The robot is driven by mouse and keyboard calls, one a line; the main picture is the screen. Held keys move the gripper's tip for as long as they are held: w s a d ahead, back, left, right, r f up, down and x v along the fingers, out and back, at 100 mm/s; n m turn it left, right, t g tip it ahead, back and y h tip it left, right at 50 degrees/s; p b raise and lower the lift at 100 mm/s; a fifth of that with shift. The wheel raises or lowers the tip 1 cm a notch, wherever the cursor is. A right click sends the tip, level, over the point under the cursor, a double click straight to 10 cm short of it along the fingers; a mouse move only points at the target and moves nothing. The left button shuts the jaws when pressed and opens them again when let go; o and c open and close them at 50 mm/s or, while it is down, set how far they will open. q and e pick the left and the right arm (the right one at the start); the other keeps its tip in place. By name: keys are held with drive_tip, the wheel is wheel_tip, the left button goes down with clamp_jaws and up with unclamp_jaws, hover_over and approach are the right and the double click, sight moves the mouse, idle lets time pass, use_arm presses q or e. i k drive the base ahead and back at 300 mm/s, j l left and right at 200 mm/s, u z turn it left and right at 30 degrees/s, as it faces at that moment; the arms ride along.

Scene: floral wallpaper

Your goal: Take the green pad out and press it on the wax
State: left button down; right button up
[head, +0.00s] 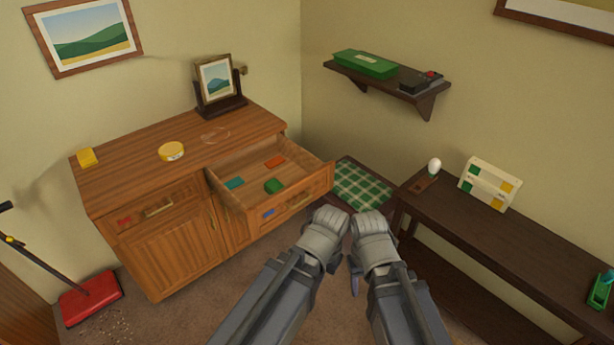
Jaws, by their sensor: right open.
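A green pad (274,185) lies in the open drawer (250,193) of the wooden cabinet, near the drawer's front. A round yellow tin (172,151), which looks like the wax, stands on the cabinet top. My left gripper (331,217) and my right gripper (369,222) are side by side, just right of the drawer's front in the picture. Both are seen from behind and look empty. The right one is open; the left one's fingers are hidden. Neither is at the pad.
A teal piece (234,183) and an orange piece (275,161) also lie in the drawer. A yellow block (87,157) and a framed picture (217,80) stand on the cabinet. A dark side table (470,228) is at right. The cabinet top's middle is mostly clear.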

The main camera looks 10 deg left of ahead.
sight(271, 187)
drive_tip(key=u, duration=1.3)
drive_tip(key=i+l+u, duration=0.15)
drive_tip(key=i, duration=0.35)
drive_tip(key=i+l+u, duration=0.1)
drive_tip(key=i+l, duration=0.3)
drive_tip(key=i, duration=0.1)
